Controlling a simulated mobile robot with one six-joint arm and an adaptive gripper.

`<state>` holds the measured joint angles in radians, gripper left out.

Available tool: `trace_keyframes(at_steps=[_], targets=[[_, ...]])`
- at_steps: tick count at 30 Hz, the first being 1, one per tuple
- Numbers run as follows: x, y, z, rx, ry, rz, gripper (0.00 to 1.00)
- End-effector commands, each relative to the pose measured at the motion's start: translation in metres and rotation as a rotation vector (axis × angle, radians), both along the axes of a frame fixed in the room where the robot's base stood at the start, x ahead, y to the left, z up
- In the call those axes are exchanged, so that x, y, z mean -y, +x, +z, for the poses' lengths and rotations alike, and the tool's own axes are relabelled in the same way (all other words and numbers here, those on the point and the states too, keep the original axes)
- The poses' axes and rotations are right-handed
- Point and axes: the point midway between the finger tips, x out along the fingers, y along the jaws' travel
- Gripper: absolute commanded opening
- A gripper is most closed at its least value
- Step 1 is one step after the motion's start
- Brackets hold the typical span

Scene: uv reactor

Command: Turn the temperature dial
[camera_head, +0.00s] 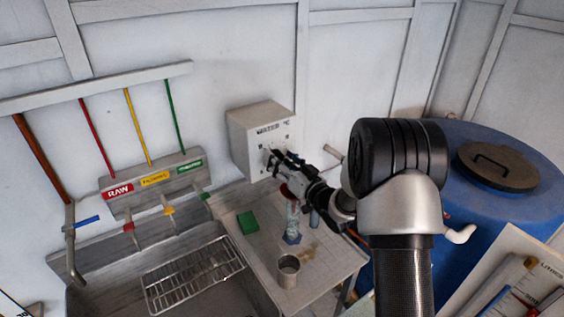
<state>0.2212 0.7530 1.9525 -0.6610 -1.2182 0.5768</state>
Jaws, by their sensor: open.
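The temperature dial is on the front of a white control box (256,117) labelled "WATER °C", fixed to the back wall. Dark marks show on its front face, but the dial itself cannot be made out clearly behind my gripper. My gripper (272,160) is open, with its fingertips close in front of the lower part of the box's front. Whether the fingers touch the dial or stand around it cannot be told. My arm reaches in from the right and hides part of the box's lower right.
A metal sink with a wire rack (195,274) is at lower left. A green block (247,222), a metal cup (288,271) and a clear upright item (293,225) stand on the counter below my gripper. A blue barrel (520,205) is at right, and a tray (497,262) at lower right.

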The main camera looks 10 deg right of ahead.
Motion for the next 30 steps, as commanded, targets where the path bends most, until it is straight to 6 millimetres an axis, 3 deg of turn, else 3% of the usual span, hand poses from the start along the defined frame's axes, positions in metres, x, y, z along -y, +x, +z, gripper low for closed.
trace_keyframes(at_steps=[11,24,30], targets=[[0.005,-0.01,0.0,-0.001,0.0,-0.002,0.53],[0.038,-0.09,0.0,-0.002,0.0,-0.004,0.53],[0.045,-0.108,0.0,0.0,0.0,-0.001,0.53]])
